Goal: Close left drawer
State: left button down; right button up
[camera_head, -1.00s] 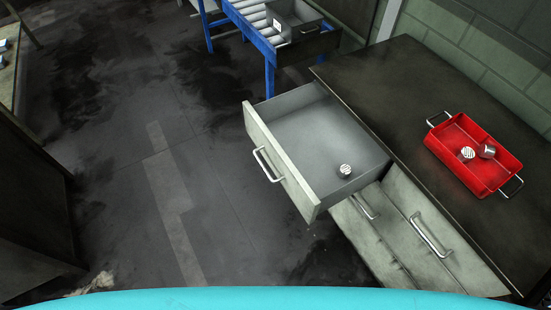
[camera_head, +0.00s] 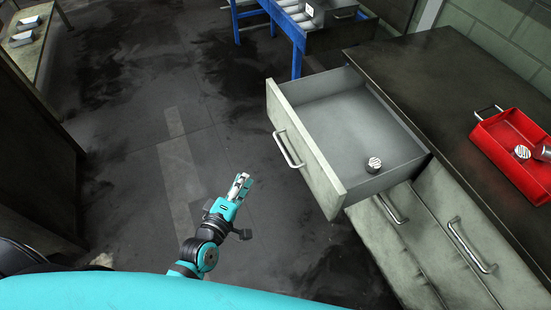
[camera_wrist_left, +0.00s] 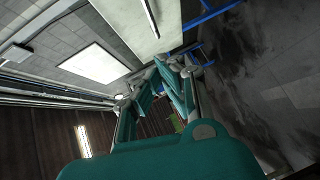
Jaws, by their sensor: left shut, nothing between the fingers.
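The left drawer (camera_head: 306,148) stands pulled out of the grey cabinet, with a bar handle (camera_head: 288,150) on its pale front. A small metal part with a striped top (camera_head: 373,165) stands inside it. My left gripper (camera_head: 241,182) is shut and empty, out in front of the drawer and to the left of its handle, not touching it. In the left wrist view the gripper's fingers (camera_wrist_left: 172,68) are close together, with a pale panel and a dark bar above them that may be the drawer front and handle. My right gripper is not in view.
The dark cabinet top (camera_head: 440,90) carries a red tray (camera_head: 487,137) with metal parts at the right. Other drawers with handles (camera_head: 470,245) are closed beside and below the open one. A blue-framed roller conveyor (camera_head: 296,35) stands behind. The floor at left is clear.

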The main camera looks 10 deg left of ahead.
pick_arm(q)
jog(key=shift+d+p+x, duration=0.1)
jog(key=shift+d+x, duration=0.35)
jog(key=shift+x, duration=1.7)
jog(key=shift+d+p+x, duration=0.15)
jog(key=shift+d+x, duration=0.3)
jog(key=shift+x, duration=1.7)
jog(key=shift+d+p+x, duration=0.1)
jog(key=shift+d+x, duration=0.35)
jog(key=shift+x, duration=1.7)
jog(key=shift+s+d+r, duration=0.1)
jog(key=shift+s+r, duration=0.05)
jog(key=shift+s, duration=0.1)
